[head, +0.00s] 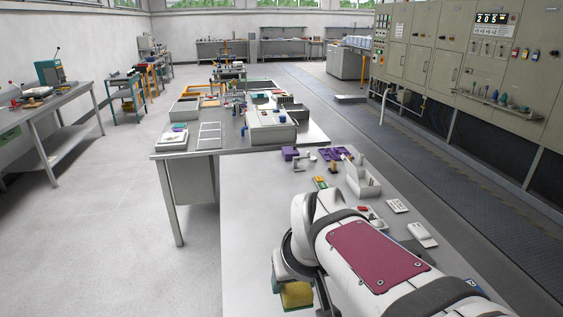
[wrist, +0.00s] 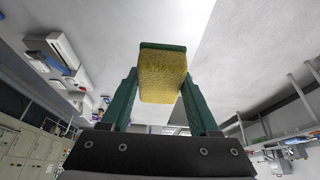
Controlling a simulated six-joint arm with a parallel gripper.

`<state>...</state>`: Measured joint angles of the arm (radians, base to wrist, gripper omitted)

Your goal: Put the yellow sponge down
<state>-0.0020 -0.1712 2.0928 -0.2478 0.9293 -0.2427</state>
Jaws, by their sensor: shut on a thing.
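A yellow sponge (wrist: 162,77) with a green layer along one edge is between the two green fingers of my gripper (wrist: 160,90) in the wrist view. The fingers press on its left and right sides. In the head view the sponge (head: 296,294) shows below my wrist, partly hidden by my arm, near the left edge of the near table (head: 240,230). My gripper in the head view (head: 290,284) is mostly covered by my own wrist. I cannot tell from the head view whether the sponge touches the tabletop.
The near table's left part is bare. At its far end stand a white divided box (head: 362,183), purple pieces (head: 332,154) and small yellow and red items. White devices (head: 422,235) lie along its right side. A second cluttered table (head: 250,137) stands beyond.

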